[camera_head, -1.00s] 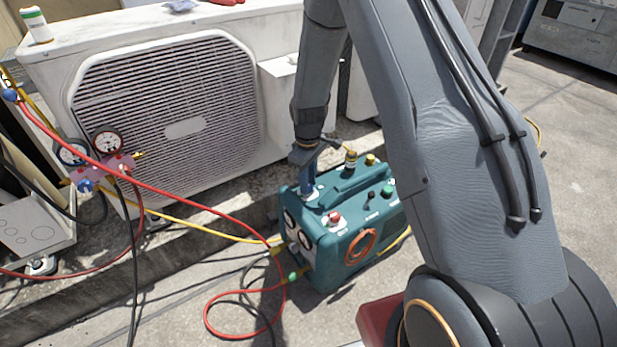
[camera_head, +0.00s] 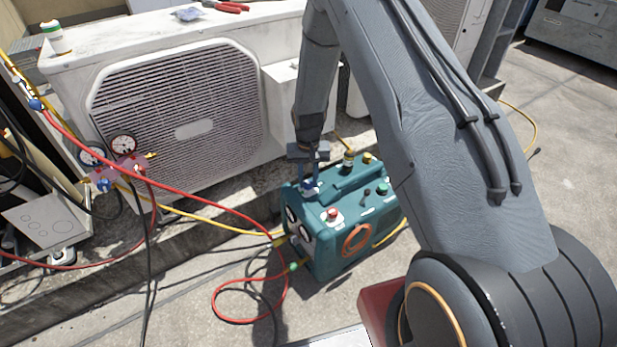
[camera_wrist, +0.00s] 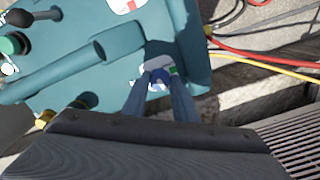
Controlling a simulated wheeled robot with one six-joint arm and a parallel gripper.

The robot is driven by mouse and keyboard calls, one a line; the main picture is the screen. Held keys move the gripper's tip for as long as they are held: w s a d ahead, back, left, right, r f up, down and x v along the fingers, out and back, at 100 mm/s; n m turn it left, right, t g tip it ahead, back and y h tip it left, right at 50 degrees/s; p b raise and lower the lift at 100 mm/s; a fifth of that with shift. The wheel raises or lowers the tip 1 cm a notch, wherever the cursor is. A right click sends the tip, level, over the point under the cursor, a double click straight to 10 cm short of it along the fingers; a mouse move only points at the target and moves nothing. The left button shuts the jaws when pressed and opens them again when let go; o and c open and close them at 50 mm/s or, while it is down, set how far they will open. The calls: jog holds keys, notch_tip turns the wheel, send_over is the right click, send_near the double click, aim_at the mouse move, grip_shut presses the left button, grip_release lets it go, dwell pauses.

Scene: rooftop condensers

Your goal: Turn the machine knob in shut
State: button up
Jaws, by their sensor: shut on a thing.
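The teal machine (camera_head: 335,240) stands on the concrete in front of the condenser, with a carrying handle, gauges and several coloured controls. The blue machine knob (camera_head: 309,185) is on its top near the gauge end. It also shows in the wrist view (camera_wrist: 159,75), between my fingertips, with a white patch and a small green mark beside it. My gripper (camera_head: 309,179) reaches down from above and is shut on the knob; the wrist view shows a finger (camera_wrist: 160,88) on each side of it. The fingers partly hide the knob, so its exact setting cannot be read.
The white condenser (camera_head: 280,85) stands close behind. Red, yellow and black hoses run left to the gauge manifold (camera_head: 125,165). Open concrete lies to the right.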

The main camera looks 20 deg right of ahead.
aim_at(308, 183)
jog(key=shift+m+p, duration=0.45)
jog(key=shift+m, duration=1.15)
jog(key=o, duration=1)
jog(key=shift+o, duration=0.2)
jog(key=shift+a+r+p, duration=0.1)
jog(key=shift+r+p, duration=0.7)
jog(key=shift+r, duration=3.15)
